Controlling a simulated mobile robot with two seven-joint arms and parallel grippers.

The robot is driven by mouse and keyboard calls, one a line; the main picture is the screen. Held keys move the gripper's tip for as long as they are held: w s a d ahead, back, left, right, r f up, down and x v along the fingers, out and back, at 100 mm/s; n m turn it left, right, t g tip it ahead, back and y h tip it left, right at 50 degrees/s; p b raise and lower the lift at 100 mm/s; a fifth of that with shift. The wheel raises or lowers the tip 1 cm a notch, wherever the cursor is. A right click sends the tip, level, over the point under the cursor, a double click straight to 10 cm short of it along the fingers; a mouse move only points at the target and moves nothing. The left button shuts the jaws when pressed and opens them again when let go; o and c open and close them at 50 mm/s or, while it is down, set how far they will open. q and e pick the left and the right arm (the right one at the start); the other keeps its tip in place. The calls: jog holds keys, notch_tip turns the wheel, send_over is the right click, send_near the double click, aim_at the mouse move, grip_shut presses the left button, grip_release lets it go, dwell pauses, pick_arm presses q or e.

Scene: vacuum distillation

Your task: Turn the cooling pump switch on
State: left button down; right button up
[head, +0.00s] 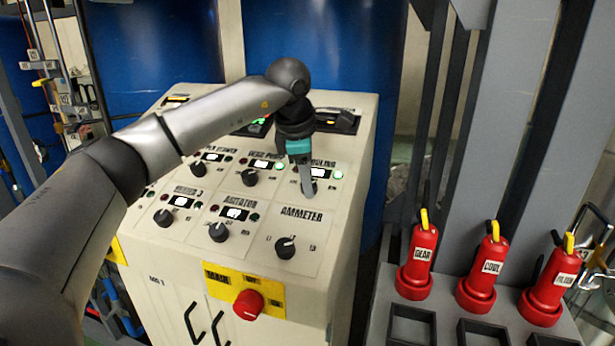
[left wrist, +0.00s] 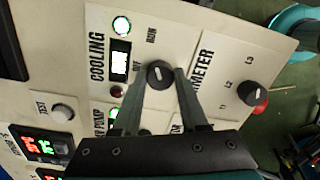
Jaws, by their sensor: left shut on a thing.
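The cooling pump switch is a round black knob (left wrist: 160,74) on the panel marked COOLING, with RUN and OFF printed beside it. My left gripper (left wrist: 160,80) has one finger on each side of this knob and is shut on it. In the head view my left gripper (head: 307,192) points down onto the cooling panel and hides most of the knob. The green lamp (left wrist: 121,26) on this panel is bright, and the red lamp (left wrist: 117,91) looks dark. The exact direction of the knob's pale mark is hard to tell. My right gripper is not in view.
The cream console (head: 345,215) carries several similar knobs, including the agitator knob (head: 219,232) and ammeter knob (head: 285,247). A red stop button (head: 248,305) is on its front. Red bottles, one marked COOL (head: 483,270), stand at the right. Blue drums (head: 320,45) are behind.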

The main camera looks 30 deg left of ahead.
pick_arm(q)
jog(key=shift+c, duration=2.2)
grip_release()
jog(key=shift+r, duration=0.1)
jog(key=v, duration=1.5)
